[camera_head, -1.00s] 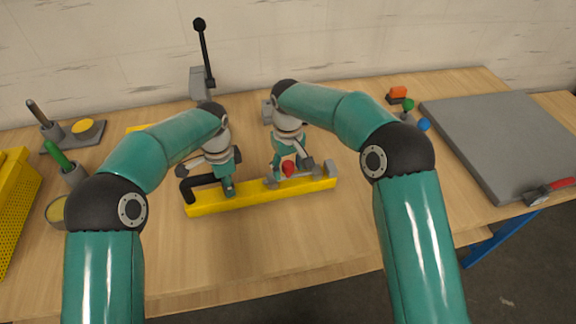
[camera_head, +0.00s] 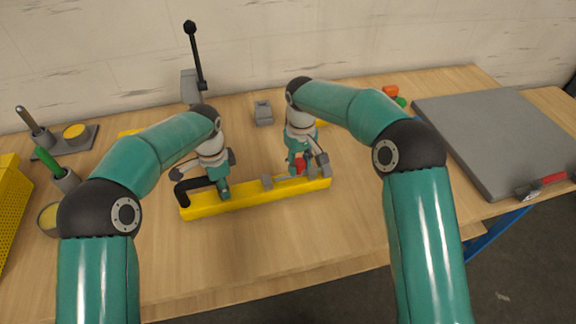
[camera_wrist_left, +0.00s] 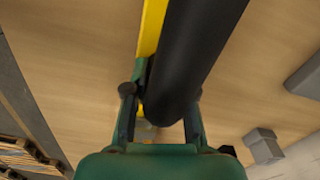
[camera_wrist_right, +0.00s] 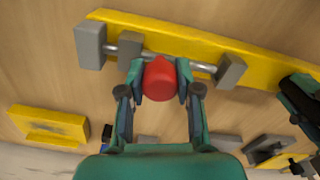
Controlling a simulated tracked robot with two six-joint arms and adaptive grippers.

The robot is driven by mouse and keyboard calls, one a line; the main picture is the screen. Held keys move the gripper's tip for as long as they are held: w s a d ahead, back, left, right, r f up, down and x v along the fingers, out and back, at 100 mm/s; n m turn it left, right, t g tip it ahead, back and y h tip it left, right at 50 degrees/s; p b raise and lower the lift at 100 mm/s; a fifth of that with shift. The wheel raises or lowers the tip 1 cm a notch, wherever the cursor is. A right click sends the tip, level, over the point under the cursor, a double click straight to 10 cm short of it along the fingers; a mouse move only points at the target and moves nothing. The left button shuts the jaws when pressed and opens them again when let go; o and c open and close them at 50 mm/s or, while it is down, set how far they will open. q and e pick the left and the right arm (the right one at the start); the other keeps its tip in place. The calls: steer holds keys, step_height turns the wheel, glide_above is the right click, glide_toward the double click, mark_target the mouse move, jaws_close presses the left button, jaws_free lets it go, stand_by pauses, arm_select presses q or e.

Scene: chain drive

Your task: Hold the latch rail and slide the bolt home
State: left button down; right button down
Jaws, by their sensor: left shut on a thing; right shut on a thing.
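The yellow latch rail (camera_head: 240,200) lies along the bench, with a black handle (camera_head: 184,194) at its left end. My left gripper (camera_head: 223,190) is shut on the black handle; in the left wrist view the handle (camera_wrist_left: 197,45) runs between its fingers. The bolt is a metal rod (camera_wrist_right: 202,67) with a red knob (camera_wrist_right: 159,80). My right gripper (camera_wrist_right: 158,74) is shut on the knob. The rod passes through two grey guides (camera_wrist_right: 231,71) and reaches toward the larger grey end block (camera_wrist_right: 90,45). I cannot tell how far it enters the block.
A grey block (camera_head: 263,113) stands behind the rail. A lever (camera_head: 194,55) stands at the back. A yellow bin (camera_head: 12,200) stands left. The bench before the rail is clear.

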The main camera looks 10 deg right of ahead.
mark_target(300, 160)
arm_select(q)
steer(key=shift+a, duration=0.25)
arm_select(e)
steer(key=c, duration=0.9)
jaws_free()
steer(key=shift+d, duration=0.2)
steer(key=shift+o, duration=0.6)
steer(key=shift+a, duration=0.1)
arm_select(q)
steer(key=shift+d, duration=0.15)
arm_select(e)
step_height(300, 160, up, 12)
arm_select(q)
steer(key=c, duration=0.9)
jaws_free()
